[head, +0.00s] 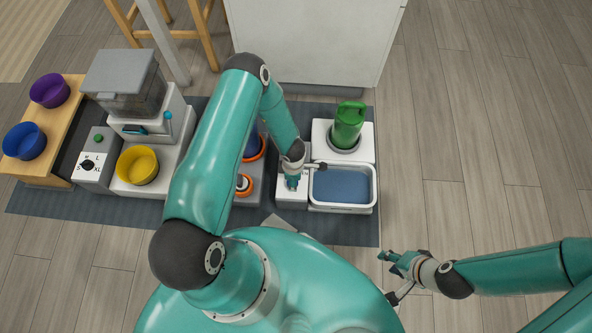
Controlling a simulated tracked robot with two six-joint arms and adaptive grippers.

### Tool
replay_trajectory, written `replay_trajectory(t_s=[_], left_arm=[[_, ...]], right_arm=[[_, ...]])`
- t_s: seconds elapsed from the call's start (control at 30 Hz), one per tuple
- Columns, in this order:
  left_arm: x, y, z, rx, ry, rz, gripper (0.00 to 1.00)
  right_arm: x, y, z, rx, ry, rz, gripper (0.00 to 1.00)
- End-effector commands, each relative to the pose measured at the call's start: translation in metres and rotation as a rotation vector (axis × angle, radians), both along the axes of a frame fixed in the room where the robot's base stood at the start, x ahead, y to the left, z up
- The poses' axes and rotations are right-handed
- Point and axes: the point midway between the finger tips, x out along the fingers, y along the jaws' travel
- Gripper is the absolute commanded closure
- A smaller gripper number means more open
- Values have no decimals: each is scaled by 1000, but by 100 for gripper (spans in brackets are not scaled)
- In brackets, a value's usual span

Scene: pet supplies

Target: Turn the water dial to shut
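The water station stands right of centre on the mat, with a white-rimmed basin (344,187) of blue water. A green bottle (348,124) stands upright behind the basin. A small white panel (292,203) adjoins the basin's left side. My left gripper (292,183) points down over this panel, and its fingers hide whatever dial is there. I cannot tell whether they touch it or how far they are parted. My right gripper (392,276) is open and empty over the floor, in front of and right of the basin.
Purple (49,90) and blue (24,141) bowls sit on a wooden stand. My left arm partly covers a grey unit with orange rings (244,184). The right floor is clear.

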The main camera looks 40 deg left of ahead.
Motion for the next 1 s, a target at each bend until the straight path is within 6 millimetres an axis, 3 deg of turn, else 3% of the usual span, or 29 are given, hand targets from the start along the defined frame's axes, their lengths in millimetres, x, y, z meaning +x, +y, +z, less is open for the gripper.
replay_trajectory(t_s=[0.47,1.0], left_arm=[[-3,1,6,2,7,2,34],[0,1,100,2,2,2,34]], right_arm=[[0,0,1,0,0,0,60],[0,0,1,0,0,0,60]])
